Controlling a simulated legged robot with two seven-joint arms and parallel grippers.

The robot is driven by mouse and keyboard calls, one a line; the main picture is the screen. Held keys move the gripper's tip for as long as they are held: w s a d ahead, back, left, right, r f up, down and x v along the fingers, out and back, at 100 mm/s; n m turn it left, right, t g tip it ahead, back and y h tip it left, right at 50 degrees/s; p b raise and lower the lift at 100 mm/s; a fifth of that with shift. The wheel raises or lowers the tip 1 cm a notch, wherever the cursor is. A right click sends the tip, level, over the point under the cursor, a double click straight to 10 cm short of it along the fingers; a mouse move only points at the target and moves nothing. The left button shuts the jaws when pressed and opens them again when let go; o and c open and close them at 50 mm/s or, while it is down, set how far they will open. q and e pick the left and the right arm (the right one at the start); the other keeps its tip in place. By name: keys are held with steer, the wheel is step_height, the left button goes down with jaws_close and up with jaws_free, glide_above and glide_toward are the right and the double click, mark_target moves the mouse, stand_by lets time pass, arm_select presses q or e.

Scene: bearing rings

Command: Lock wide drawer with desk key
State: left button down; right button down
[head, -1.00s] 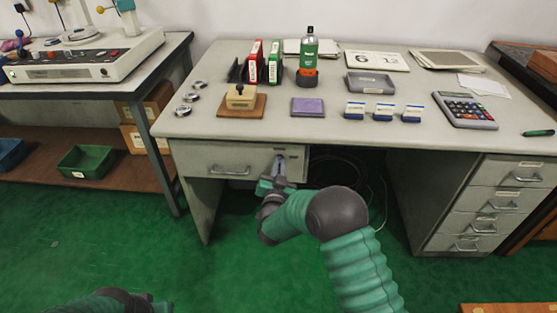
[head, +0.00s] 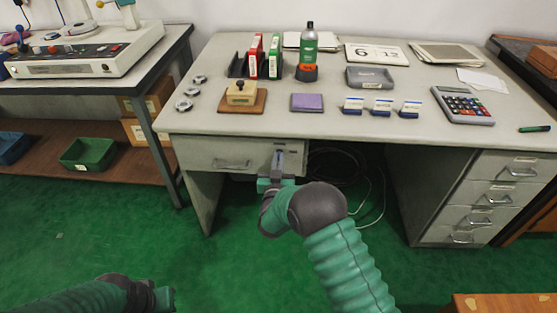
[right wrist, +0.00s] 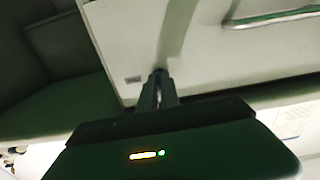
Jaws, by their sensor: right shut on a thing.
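The wide drawer (head: 195,152) is shut under the left part of the desk, with a bar handle (head: 232,163). My right gripper (head: 278,160) is at the right part of the drawer front. In the right wrist view its fingers (right wrist: 158,82) are close together, with their tips at the drawer face (right wrist: 205,45). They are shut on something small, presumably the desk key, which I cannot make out. The lock is hidden behind the fingertips. My left gripper (head: 165,298) is low at the left, away from the desk; its jaws are too unclear to read.
The desk top (head: 225,70) holds a stamp on a wooden base (head: 242,97), a purple pad (head: 307,102), a bottle (head: 308,48) and a calculator (head: 463,105). Cables hang in the open knee space. A drawer pedestal (head: 485,195) stands at the right.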

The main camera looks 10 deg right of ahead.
steer(key=shift+f, duration=0.25)
steer(key=c, duration=1.6)
jaws_free()
steer(key=shift+r, duration=0.1)
steer(key=p+v, duration=0.4)
steer(key=v, duration=1.2)
steer(key=shift+s+a, duration=0.1)
steer(key=shift+s, duration=0.3)
steer(key=shift+w, duration=0.1)
